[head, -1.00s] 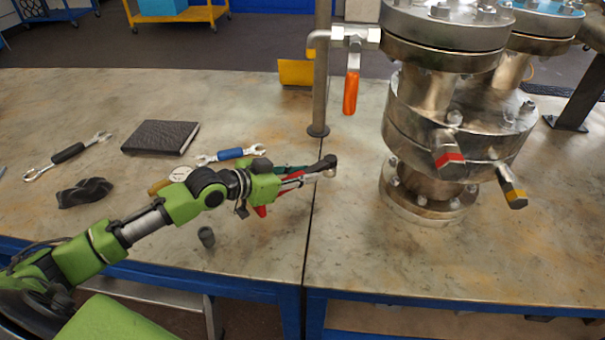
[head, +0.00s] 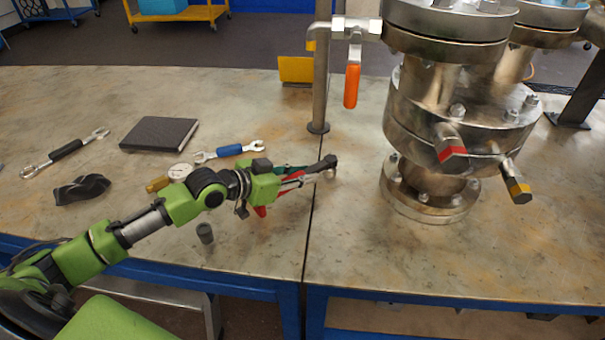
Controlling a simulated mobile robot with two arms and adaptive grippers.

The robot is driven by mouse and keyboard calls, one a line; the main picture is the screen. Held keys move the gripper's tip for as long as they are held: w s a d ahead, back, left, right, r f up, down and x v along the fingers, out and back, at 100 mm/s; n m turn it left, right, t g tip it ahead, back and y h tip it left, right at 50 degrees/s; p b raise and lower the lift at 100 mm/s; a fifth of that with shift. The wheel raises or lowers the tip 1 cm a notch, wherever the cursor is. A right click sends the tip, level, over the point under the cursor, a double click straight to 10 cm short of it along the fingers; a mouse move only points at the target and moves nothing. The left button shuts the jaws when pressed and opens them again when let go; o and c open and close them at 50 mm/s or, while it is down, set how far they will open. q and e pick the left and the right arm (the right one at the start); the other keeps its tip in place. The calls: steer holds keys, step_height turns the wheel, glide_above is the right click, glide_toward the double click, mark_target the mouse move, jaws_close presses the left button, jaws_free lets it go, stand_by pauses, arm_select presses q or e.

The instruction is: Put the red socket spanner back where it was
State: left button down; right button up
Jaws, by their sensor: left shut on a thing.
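My left gripper (head: 318,172) reaches in from the left, low over the table near the seam between the two table tops. It is shut on the red socket spanner (head: 261,211), which is mostly hidden by the gripper. Red parts show below the green gripper body and along the fingers, and a small metal end shows by the fingertips. I cannot tell whether the spanner touches the table. My right gripper is not in view.
A flanged steel vessel (head: 432,195) stands right of the gripper, with a pipe post (head: 319,95) behind.

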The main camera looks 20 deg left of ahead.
mark_target(303, 172)
arm_select(q)
steer(key=shift+f, duration=0.35)
steer(key=c, duration=1.7)
jaws_free()
steer(key=shift+f, duration=0.2)
step_height(303, 172, up, 10)
steer(key=shift+r, duration=0.15)
